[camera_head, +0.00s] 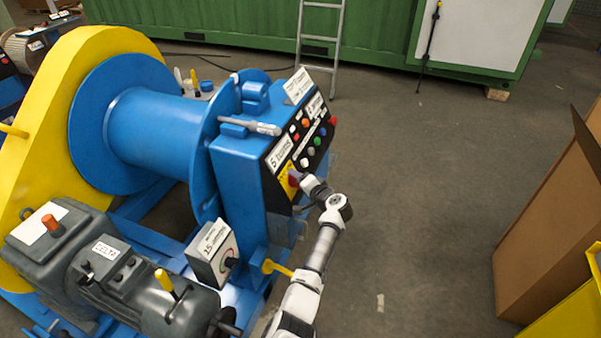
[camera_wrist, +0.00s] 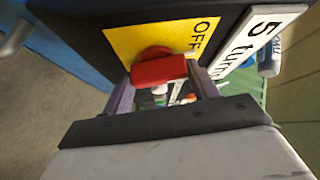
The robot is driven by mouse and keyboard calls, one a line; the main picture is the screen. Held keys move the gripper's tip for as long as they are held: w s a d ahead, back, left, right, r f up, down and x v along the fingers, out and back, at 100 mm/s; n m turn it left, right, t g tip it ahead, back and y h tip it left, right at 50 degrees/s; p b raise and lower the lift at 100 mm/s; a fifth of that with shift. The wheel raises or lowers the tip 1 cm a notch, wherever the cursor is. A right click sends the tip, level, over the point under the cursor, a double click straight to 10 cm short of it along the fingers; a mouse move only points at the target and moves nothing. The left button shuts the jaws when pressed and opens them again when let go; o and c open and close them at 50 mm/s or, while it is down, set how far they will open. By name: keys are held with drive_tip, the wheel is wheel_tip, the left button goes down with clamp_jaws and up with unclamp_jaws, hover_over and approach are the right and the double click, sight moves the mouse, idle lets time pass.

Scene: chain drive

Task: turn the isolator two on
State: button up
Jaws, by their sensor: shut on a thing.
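A red rotary handle (camera_wrist: 158,70) sits on a yellow plate (camera_wrist: 120,42) in the wrist view. The word OFF shows on the plate's right side. In the head view the handle (camera_head: 293,178) is at the lower end of the black panel (camera_head: 300,145) on the blue machine housing. My gripper (camera_wrist: 162,88) is shut on the red handle, one finger on each side. In the head view my gripper (camera_head: 309,184) reaches the panel from the lower right. I cannot read a label that says which isolator this is.
A "5 turns" label (camera_wrist: 255,42) is beside the yellow plate. Several coloured buttons (camera_head: 312,145) are further up the panel. A grey box (camera_head: 212,254) with another knob and a yellow lever (camera_head: 276,268) are near my arm. The floor to the right is clear up to a cardboard box (camera_head: 550,220).

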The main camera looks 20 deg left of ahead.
drive_tip(key=m+p, duration=0.1)
drive_tip(key=p, duration=0.1)
drive_tip(key=r+m+h+p, duration=0.1)
drive_tip(key=p, duration=0.1)
drive_tip(key=shift+m+g+h, duration=0.3)
drive_tip(key=m+h+p, duration=0.1)
drive_tip(key=m+p, duration=0.1)
drive_tip(key=p, duration=0.1)
drive_tip(key=shift+g, duration=0.4)
drive_tip(key=shift+w+a+f+m+g+h+p, duration=0.1)
drive_tip(key=shift+m+g+h+p, duration=0.2)
drive_tip(key=shift+m, duration=0.3)
drive_tip(key=shift+f+m+g+h+p, duration=0.1)
drive_tip(key=shift+m+g+h, duration=0.1)
drive_tip(key=shift+m+h, duration=0.3)
drive_tip(key=shift+m+g+h, duration=0.4)
drive_tip(key=shift+m+g, duration=0.3)
drive_tip(key=shift+m, duration=0.5)
drive_tip(key=shift+f, duration=0.1)
drive_tip(key=o, duration=1)
